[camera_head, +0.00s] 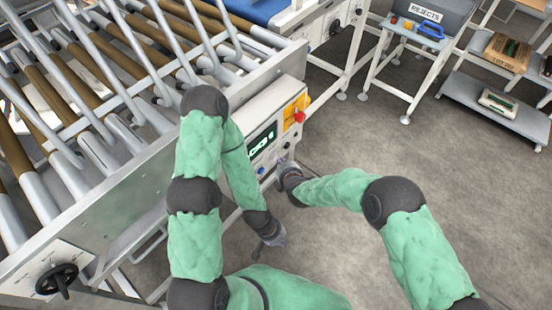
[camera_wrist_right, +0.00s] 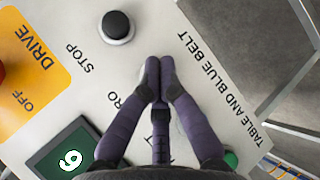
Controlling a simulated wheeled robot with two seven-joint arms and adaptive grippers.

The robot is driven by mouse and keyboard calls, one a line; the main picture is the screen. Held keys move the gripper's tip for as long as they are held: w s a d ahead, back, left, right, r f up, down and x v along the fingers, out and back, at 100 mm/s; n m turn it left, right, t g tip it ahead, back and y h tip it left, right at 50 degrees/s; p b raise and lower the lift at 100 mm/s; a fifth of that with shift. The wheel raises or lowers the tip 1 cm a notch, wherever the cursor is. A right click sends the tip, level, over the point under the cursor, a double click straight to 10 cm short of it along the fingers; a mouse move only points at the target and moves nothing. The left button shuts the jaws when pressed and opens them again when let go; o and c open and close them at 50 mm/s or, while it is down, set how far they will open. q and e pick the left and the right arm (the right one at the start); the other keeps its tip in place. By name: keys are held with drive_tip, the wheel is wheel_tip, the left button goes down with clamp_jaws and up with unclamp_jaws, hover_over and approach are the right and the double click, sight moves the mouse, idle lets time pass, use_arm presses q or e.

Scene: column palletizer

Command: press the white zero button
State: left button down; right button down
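The control panel (camera_head: 277,130) is a pale box on the side of the roller machine. It also shows close up in the right wrist view (camera_wrist_right: 215,90). My right gripper (camera_wrist_right: 159,62) has its two fingertips together, with nothing seen between them, over the panel beside a partly covered label ending in "RO". In the head view the right gripper (camera_head: 287,170) is at the panel's front. I cannot make out the white zero button; my fingers cover part of the panel. I cannot tell whether the fingertips touch it. My left gripper (camera_head: 272,238) hangs below the panel, apart from it.
Near the fingers are a black button (camera_wrist_right: 116,26) by "STOP", a green button (camera_wrist_right: 231,159) and a lit display (camera_wrist_right: 68,155). A red knob (camera_head: 299,117) sits on a yellow plate. Rollers (camera_head: 90,70) fill the left.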

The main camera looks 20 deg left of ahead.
drive_tip(key=shift+w+a, duration=0.2)
drive_tip(key=shift+a, duration=0.25)
idle(0.9)
idle(0.3)
drive_tip(key=shift+s+d, duration=0.35)
drive_tip(key=shift+d, duration=0.55)
drive_tip(key=d, duration=0.1)
drive_tip(key=s+d+p, duration=0.1)
drive_tip(key=d, duration=0.2)
drive_tip(key=shift+s+d, duration=0.35)
idle(0.6)
